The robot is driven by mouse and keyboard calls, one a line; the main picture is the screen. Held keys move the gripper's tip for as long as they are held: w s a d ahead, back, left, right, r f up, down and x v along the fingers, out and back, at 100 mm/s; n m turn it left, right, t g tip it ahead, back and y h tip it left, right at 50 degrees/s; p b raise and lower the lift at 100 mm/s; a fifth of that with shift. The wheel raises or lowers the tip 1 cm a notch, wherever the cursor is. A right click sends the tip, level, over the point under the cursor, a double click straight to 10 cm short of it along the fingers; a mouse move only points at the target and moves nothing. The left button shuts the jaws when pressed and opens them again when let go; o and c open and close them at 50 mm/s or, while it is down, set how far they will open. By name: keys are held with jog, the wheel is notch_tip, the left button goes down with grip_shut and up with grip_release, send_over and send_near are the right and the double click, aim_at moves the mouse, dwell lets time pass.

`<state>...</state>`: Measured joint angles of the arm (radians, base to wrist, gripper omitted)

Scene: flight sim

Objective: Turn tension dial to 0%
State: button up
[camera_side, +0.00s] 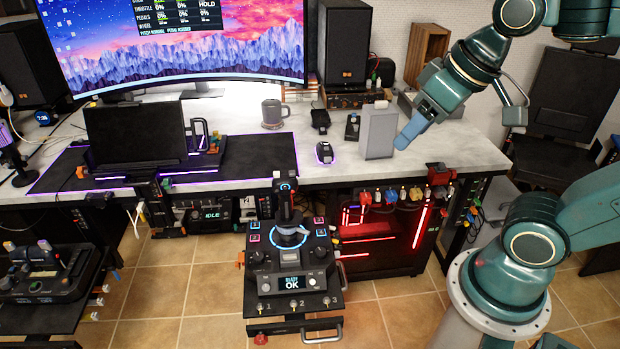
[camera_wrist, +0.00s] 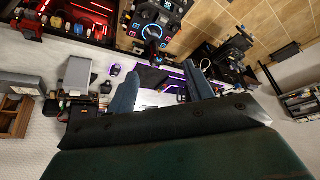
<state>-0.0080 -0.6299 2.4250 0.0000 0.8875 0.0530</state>
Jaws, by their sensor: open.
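The black joystick console (camera_side: 262,285) stands in front of the desk in the side view, with a stick (camera_side: 287,208), a blue-lit ring and a small screen reading "READY OK". Dark round knobs sit left (camera_side: 257,258) and right (camera_side: 321,233) of the ring. The console also shows in the wrist view (camera_wrist: 160,18), upside down at the top. My gripper (camera_side: 403,142) is above the desk's right end, well apart from the console. In the wrist view its two blue fingers (camera_wrist: 160,72) are spread with nothing between them.
A grey box (camera_side: 378,131) stands on the desk close beside my gripper. A mouse (camera_side: 324,152), mug (camera_side: 273,113), speaker (camera_side: 342,45) and wide monitor (camera_side: 190,40) are also on the desk. A red-lit unit (camera_side: 385,235) is right of the console.

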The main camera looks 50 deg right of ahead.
jog(key=w+a+f+m+g, duration=0.1)
jog(key=w+m+g, duration=0.1)
jog(key=w, duration=1.2)
jog(key=m+g, duration=0.3)
jog(key=m, duration=0.2)
send_over(258, 256)
notch_tip(258, 256, down, 36)
jog(key=shift+r, duration=0.15)
jog(key=shift+f, duration=6.85)
